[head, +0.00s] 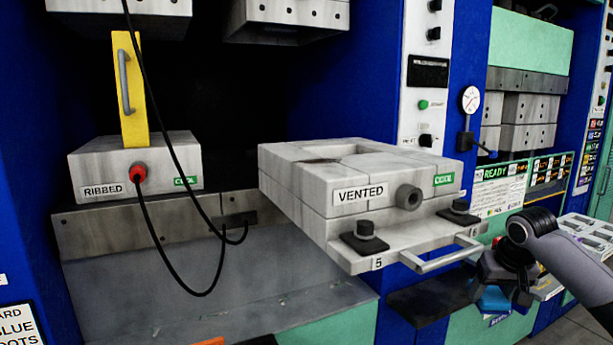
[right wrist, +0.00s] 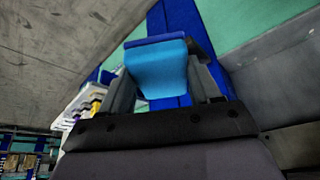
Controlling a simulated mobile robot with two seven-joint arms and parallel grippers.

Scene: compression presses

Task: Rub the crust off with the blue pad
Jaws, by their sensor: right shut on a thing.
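The blue pad (right wrist: 158,68) is between the fingers of my right gripper (right wrist: 160,88) in the right wrist view. In the head view my right gripper (head: 497,285) is at the lower right, with the pad (head: 493,299) showing as a small blue patch below it. The gripper is to the right of and below the grey mould marked VENTED (head: 310,210), apart from it. A dark patch (head: 319,161), perhaps the crust, marks the mould's top near its opening. My left gripper is not in view.
The VENTED mould sits on a pulled-out tray (head: 400,250) with a front handle (head: 440,262) and black knobs. A block marked RIBBED (head: 150,172) with a yellow plate (head: 130,90) and black cable stands left. A READY board (head: 497,190) is behind my right arm.

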